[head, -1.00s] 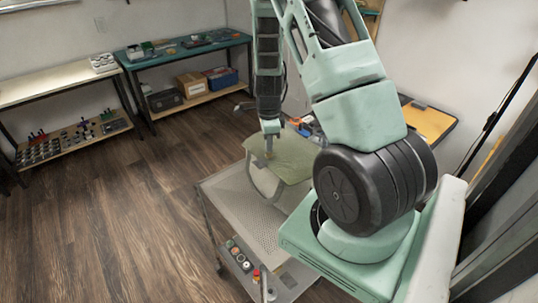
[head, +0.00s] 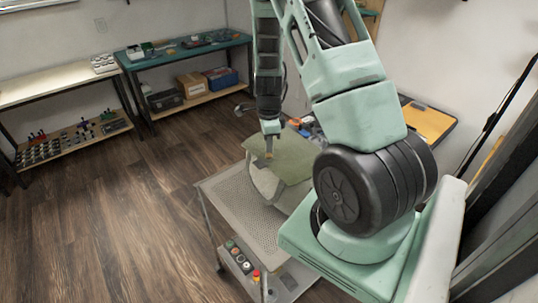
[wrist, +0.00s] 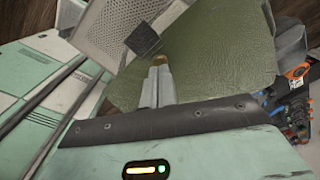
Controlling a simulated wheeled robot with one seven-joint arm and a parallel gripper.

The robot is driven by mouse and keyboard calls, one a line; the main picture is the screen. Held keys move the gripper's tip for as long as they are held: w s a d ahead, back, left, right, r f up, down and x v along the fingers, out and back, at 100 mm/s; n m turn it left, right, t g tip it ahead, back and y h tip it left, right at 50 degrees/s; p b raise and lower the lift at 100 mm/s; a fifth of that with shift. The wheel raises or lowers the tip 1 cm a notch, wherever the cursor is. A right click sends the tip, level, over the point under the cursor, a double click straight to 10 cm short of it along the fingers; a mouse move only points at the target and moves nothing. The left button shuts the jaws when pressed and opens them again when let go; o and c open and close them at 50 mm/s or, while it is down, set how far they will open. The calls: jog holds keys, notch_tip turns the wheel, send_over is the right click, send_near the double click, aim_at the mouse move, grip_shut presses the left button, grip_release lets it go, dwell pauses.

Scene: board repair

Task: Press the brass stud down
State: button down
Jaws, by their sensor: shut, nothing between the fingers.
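The brass stud (wrist: 160,60) shows as a small gold-brown spot right at the tips of my fingers in the wrist view. It stands on an olive-green panel (wrist: 215,60), which lies over a pale curved support. The panel also shows in the head view (head: 290,158). My gripper (wrist: 158,68) is shut and empty, pointing down at the stud. In the head view my gripper (head: 269,154) is over the panel's left part. The fingertips hide part of the stud, and I cannot tell whether they touch it.
A dark grey block (wrist: 142,39) sits just beyond the fingertips. The panel stands on a perforated grey cart top (head: 228,205), whose front left is clear. Orange and blue items (wrist: 298,80) lie behind the panel.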

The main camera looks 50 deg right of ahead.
aim_at(269, 154)
jog(key=shift+f+b, duration=0.95)
jog(key=shift+f, duration=0.4)
dwell(1.1)
jog(key=shift+r, duration=0.1)
notch_tip(269, 154, up, 8)
jog(key=p, duration=0.7)
dwell(0.4)
dwell(0.5)
